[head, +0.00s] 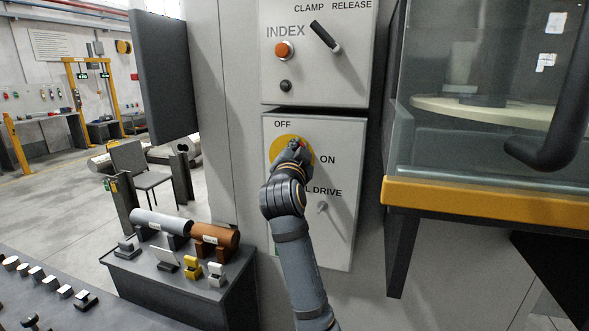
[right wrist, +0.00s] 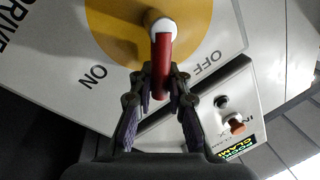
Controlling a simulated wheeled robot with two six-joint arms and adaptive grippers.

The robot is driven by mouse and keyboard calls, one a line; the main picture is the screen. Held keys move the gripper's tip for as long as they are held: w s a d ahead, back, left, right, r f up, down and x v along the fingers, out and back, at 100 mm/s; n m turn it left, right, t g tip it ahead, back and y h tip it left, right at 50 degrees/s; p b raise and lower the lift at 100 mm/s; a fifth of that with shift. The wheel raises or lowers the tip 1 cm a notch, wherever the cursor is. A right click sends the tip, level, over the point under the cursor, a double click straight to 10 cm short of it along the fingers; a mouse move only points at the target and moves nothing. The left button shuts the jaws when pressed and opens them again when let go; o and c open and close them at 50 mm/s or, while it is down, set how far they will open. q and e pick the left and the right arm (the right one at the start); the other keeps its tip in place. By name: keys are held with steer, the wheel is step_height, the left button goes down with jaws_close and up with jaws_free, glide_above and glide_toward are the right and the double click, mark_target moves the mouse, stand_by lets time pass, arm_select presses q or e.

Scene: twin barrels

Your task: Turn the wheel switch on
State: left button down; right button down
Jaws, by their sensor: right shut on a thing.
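The wheel switch sits on a yellow disc (head: 277,147) on the lower white panel (head: 338,220), between the labels OFF and ON. In the right wrist view its red handle (right wrist: 163,66) sticks out from a white hub (right wrist: 161,25) in front of the yellow disc (right wrist: 120,30). My right gripper (head: 295,150) is at the disc and covers most of the switch in the head view. In the right wrist view my right gripper (right wrist: 160,88) has its fingers closed on the red handle's near end. My left gripper is not in view.
The upper panel with an orange button (head: 284,50) and a black lever (head: 325,36) is just above. A glass-fronted machine with a yellow edge (head: 480,201) juts out at right. A dark stand (head: 180,285) with two cylinders is at lower left.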

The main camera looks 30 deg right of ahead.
steer(key=shift+s+d+f+m+g+h+b, duration=0.25)
steer(key=shift+f+m+h+b, duration=0.35)
steer(key=shift+m+b, duration=1.8)
steer(key=shift+s+d+f+m+g+h+b, duration=0.25)
steer(key=shift+f+m+b, duration=0.6)
steer(key=shift+m+b, duration=1.5)
steer(key=shift+s+d+f+m+g+h+b, duration=0.15)
steer(key=shift+f+m+g+h+b, duration=0.45)
steer(key=shift+m+b, duration=1.8)
steer(key=shift+f+n+t+b, duration=0.15)
steer(key=shift+n+t+b, duration=0.15)
steer(key=shift+n+b, duration=0.6)
steer(key=c, duration=1.3)
jaws_free()
steer(key=shift+a, duration=0.1)
steer(key=shift+s, duration=0.1)
